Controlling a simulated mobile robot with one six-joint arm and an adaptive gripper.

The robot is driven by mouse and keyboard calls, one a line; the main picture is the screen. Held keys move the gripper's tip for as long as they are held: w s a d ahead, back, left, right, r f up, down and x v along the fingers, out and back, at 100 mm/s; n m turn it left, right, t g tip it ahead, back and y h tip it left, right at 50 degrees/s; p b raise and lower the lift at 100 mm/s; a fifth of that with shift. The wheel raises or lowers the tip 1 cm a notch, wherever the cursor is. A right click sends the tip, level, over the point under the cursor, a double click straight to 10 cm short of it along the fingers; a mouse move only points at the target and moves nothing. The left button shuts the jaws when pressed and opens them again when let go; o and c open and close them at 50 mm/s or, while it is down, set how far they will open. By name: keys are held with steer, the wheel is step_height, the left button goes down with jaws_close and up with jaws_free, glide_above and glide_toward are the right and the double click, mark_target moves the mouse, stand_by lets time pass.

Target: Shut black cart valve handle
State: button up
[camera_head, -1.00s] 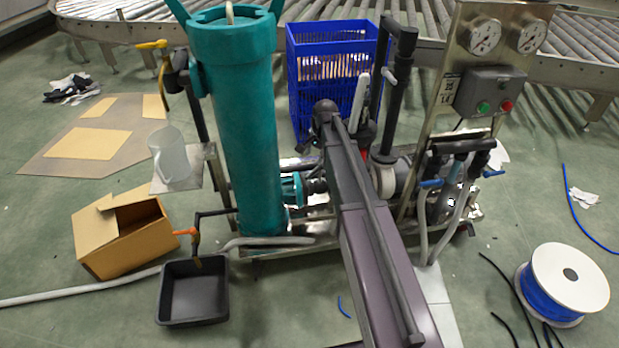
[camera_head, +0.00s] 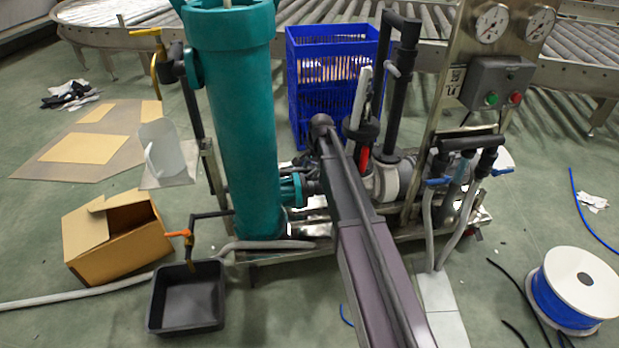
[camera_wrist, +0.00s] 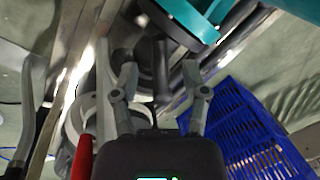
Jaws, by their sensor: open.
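My gripper (camera_wrist: 159,76) is open in the wrist view, its two grey fingers apart. A dark, narrow bar that looks like the black valve handle (camera_wrist: 160,62) shows between the fingertips, pointing toward the gripper. I cannot tell how deep it lies between them, and no contact shows. In the head view my arm crosses the middle of the cart (camera_head: 283,254) and hides much of that area. The handle and my fingers cannot be made out clearly there.
A teal filter column (camera_head: 240,130) stands left of my arm. A blue crate (camera_head: 303,95) is behind the cart. A red part (camera_wrist: 83,157) lies close left of my gripper. Black pipes (camera_head: 398,90) and a gauge panel (camera_head: 446,112) stand right. A black tray (camera_head: 186,325) is on the floor.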

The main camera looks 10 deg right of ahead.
steer(key=shift+w+a+f+b, duration=0.1)
steer(key=shift+w+f+b, duration=0.05)
steer(key=shift+f+b, duration=0.7)
steer(key=shift+f, duration=0.15)
steer(key=shift+c, duration=0.3)
